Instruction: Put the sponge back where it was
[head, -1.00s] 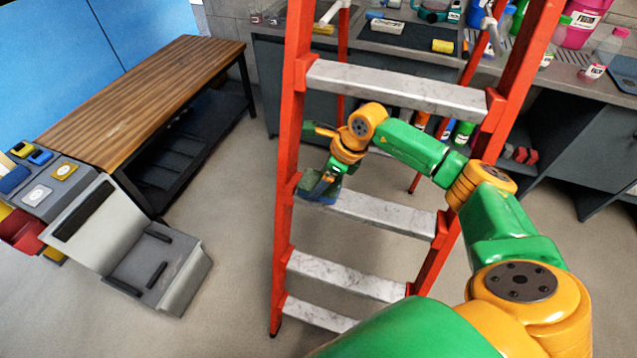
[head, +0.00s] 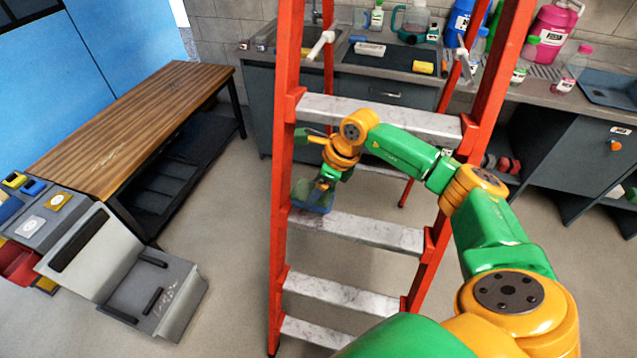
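A blue and green block that looks like the sponge (head: 314,197) is at the left end of a ladder step, beside the left red rail. I cannot tell whether it rests on the step or hangs just above it. My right gripper (head: 324,181) points down at the block from above, with its fingers at the block's top. The fingers are small and partly merge with the block, so their grip is hard to make out. A yellow sponge-like block (head: 423,67) lies on the counter behind the ladder. My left gripper is out of view.
The red ladder (head: 284,180) with grey steps stands around my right forearm. A wooden bench (head: 140,110) is at left, with a grey cart (head: 150,285) in front. The counter behind holds a sink, bottles and jugs. Grey floor is open between bench and ladder.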

